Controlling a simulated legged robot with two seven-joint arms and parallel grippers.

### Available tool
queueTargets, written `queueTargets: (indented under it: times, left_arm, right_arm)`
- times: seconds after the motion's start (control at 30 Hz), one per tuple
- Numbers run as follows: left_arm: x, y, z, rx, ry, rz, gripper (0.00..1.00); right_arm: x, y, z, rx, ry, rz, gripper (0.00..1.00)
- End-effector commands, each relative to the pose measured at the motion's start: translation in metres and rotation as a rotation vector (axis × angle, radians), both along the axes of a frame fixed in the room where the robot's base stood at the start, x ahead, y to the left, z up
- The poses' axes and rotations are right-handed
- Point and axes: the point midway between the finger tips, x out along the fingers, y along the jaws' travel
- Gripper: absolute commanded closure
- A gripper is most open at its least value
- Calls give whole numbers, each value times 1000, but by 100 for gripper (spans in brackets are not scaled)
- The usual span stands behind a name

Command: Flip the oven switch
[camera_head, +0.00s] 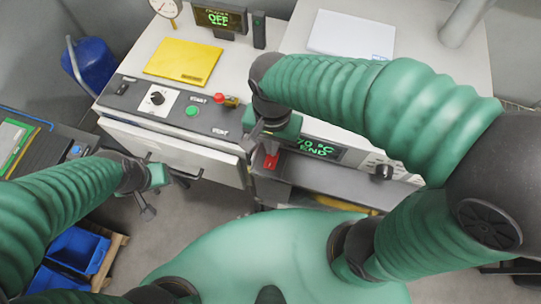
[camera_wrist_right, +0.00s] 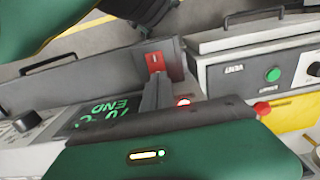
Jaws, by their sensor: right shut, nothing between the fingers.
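The oven switch is a small red switch (camera_head: 271,161) on a grey panel, left of the oven's green display (camera_head: 318,147). In the right wrist view the switch (camera_wrist_right: 154,62) is just beyond my fingertips. My right gripper (camera_head: 254,141) is shut and empty, with its fingers pointing at the switch. In the wrist view the closed fingers (camera_wrist_right: 157,82) end close below the switch; I cannot tell whether they touch it. My left gripper (camera_head: 166,196) hangs low at the left, in front of the white drawer, with its fingers apart and empty.
A control panel with a green button (camera_head: 191,110), a red button (camera_head: 219,98) and a black knob (camera_head: 157,98) is left of the switch. A yellow folder (camera_head: 183,62) and white papers (camera_head: 352,34) lie on the worktops. Blue bins (camera_head: 78,250) stand on the floor.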

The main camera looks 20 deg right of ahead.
Motion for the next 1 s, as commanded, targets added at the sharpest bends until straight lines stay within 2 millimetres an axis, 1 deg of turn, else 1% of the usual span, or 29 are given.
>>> queueTargets:
  times: [0.37, 1.0]
  left_arm:
    - [0, 0, -1, 0, 0, 0, 64]
    - [0, 0, -7, 0, 0, 0, 64]
  right_arm:
    - [0, 0, -1, 0, 0, 0, 100]
    - [0, 0, -11, 0, 0, 0, 100]
